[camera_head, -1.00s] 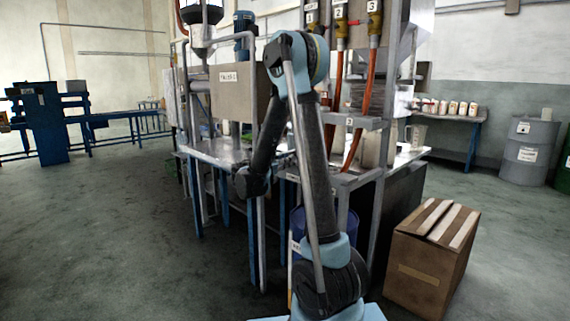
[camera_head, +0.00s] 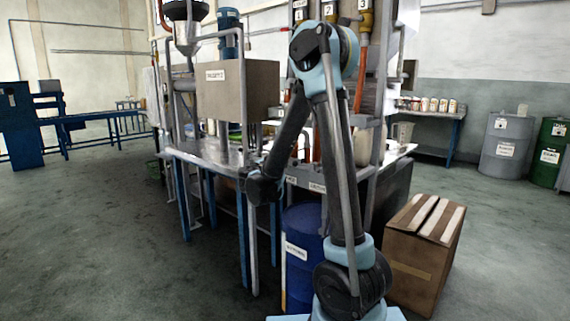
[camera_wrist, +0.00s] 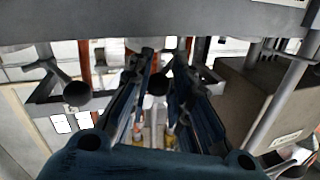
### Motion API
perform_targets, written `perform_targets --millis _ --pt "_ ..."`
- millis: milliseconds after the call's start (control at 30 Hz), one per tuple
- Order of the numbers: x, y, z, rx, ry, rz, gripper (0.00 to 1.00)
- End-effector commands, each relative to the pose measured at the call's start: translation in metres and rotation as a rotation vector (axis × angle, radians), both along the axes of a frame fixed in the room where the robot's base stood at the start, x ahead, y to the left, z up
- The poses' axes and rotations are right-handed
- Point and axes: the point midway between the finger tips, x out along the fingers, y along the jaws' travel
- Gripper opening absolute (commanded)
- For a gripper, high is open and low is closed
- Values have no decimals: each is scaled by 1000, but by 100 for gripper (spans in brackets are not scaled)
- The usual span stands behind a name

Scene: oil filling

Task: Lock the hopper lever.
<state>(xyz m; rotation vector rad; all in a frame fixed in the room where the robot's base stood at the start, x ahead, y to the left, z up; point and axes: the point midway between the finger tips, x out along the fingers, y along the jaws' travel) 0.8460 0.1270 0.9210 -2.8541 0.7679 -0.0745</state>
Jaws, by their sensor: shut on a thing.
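In the wrist view my gripper (camera_wrist: 163,58) reaches up between two long blue-black fingers, which are close together at their tips. A lever with a dark round knob (camera_wrist: 158,84) shows between the fingers, and the gripper is shut on it; the exact contact is hard to make out. A second lever with a black ball knob (camera_wrist: 75,93) stands apart to the left. In the head view the gripper itself cannot be made out beyond my dark wrist, beside the filling bench. A dark hopper (camera_head: 187,11) sits high at the upper left of the machine.
A grey box-shaped unit (camera_head: 242,90) and pipe frame stand over the metal bench (camera_head: 205,152). A blue drum (camera_head: 301,245) stands under the bench. A cardboard box (camera_head: 421,262) is on the floor at right. The floor at left is clear.

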Motion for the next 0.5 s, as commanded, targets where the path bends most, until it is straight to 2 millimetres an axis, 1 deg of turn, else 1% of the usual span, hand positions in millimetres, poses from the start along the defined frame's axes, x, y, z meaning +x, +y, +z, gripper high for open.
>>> perform_targets --millis 33,167,200,233,267,500 --pt "-2 -5 -1 1 1 -12 0" --pt "-2 -5 -1 1 1 -13 0" --pt "-2 -6 -1 1 1 -14 28" --pt "-2 -5 -1 1 1 -13 34" --pt "-2 -5 -1 1 1 -13 38" --pt "-1 0 0 0 1 -5 38"
